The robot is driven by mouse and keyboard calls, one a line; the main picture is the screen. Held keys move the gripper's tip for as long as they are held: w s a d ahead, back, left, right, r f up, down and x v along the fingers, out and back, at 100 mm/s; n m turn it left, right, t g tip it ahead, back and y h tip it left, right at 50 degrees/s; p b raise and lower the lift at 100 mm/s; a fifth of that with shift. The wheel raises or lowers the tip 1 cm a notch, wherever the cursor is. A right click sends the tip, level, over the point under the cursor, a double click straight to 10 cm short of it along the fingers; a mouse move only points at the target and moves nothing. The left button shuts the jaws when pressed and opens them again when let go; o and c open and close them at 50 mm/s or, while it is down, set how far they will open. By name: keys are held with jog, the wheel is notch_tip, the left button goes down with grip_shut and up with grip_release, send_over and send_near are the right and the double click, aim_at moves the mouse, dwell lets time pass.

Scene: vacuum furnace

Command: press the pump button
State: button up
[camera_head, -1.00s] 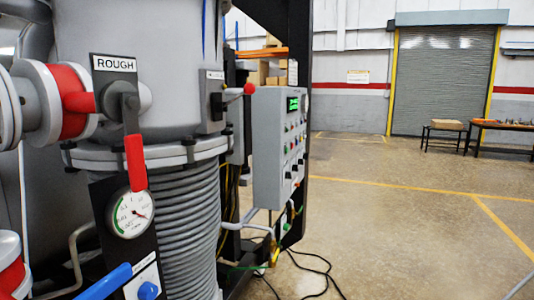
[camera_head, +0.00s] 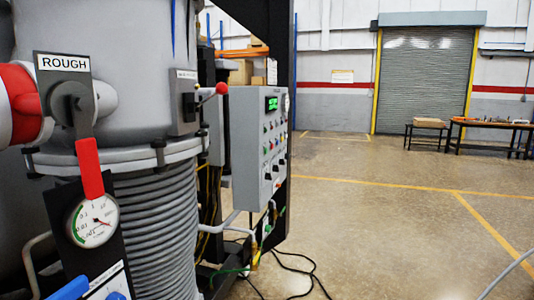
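A grey control panel (camera_head: 245,148) stands on the furnace's right side, seen at a steep angle. It has a lit green display (camera_head: 271,103) and several small coloured buttons and knobs (camera_head: 268,145) below it. I cannot tell which of them is the pump button, as the labels are too small to read. My gripper is not in view.
The furnace body (camera_head: 120,90) fills the left, with a red-handled ROUGH valve lever (camera_head: 90,168), a round gauge (camera_head: 93,221) and a red-knobbed lever (camera_head: 215,90). Black cables (camera_head: 300,272) lie on the floor below the panel. Open floor (camera_head: 390,230) extends right. Tables (camera_head: 490,124) stand at the back.

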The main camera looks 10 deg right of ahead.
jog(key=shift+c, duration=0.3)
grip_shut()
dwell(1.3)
